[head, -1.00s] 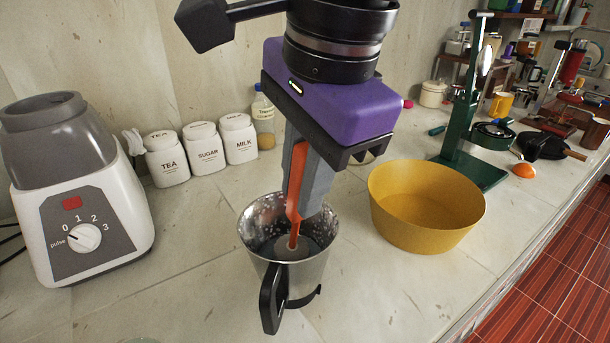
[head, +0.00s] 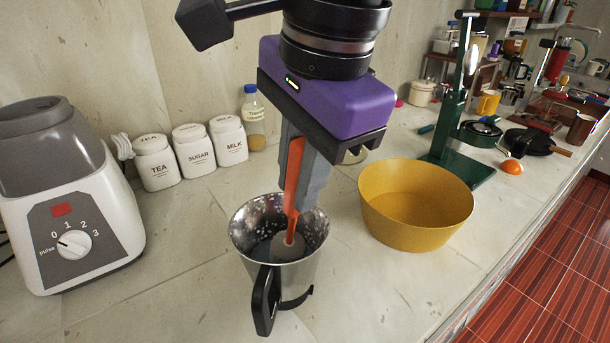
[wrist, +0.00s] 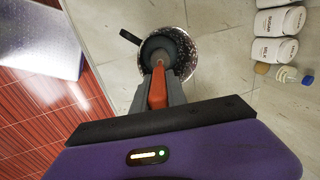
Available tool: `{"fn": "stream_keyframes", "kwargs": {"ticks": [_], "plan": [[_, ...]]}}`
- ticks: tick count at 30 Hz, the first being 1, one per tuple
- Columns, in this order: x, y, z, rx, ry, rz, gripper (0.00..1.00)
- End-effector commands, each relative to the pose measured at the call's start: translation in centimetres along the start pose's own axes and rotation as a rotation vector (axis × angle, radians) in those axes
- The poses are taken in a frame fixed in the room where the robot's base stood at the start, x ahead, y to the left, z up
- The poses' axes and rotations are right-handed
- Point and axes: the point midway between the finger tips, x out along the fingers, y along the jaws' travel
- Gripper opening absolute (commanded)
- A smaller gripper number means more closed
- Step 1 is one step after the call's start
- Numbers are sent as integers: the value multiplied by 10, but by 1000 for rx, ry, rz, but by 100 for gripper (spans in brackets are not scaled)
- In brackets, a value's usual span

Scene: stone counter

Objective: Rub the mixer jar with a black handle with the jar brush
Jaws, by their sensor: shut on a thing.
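The steel mixer jar (head: 303,262) with a black handle (head: 265,300) stands upright on the counter, its inner wall flecked with pale spots. My gripper (head: 300,195) is above the jar, pointing down, shut on the orange handle of the jar brush (head: 294,180). The brush's grey round head (head: 290,246) is inside the jar; whether it touches the wall or bottom I cannot tell. In the wrist view the jar (wrist: 188,48) lies beyond my fingers, with the brush's orange handle (wrist: 157,88) between them and its handle (wrist: 130,37) at the left.
A yellow bowl (head: 415,215) stands close right of the jar, with a green press (head: 460,130) behind it. A white mixer base (head: 75,220) is at the left. Tea, sugar and milk canisters (head: 193,147) and a bottle (head: 254,115) line the wall. The counter's front edge is at the right.

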Motion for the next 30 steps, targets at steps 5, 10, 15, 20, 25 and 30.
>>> {"fn": "stream_keyframes", "kwargs": {"ticks": [5,10,15,20,25,30], "plan": [[-1,0,0,0,0,-1,0],[-10,-3,0,1,0,-1,0],[-26,-7,0,1,0,-1,0],[-40,-10,0,1,0,-2,0],[-55,-14,0,1,-1,-2,0],[-70,-18,0,1,-1,-1,0]]}}
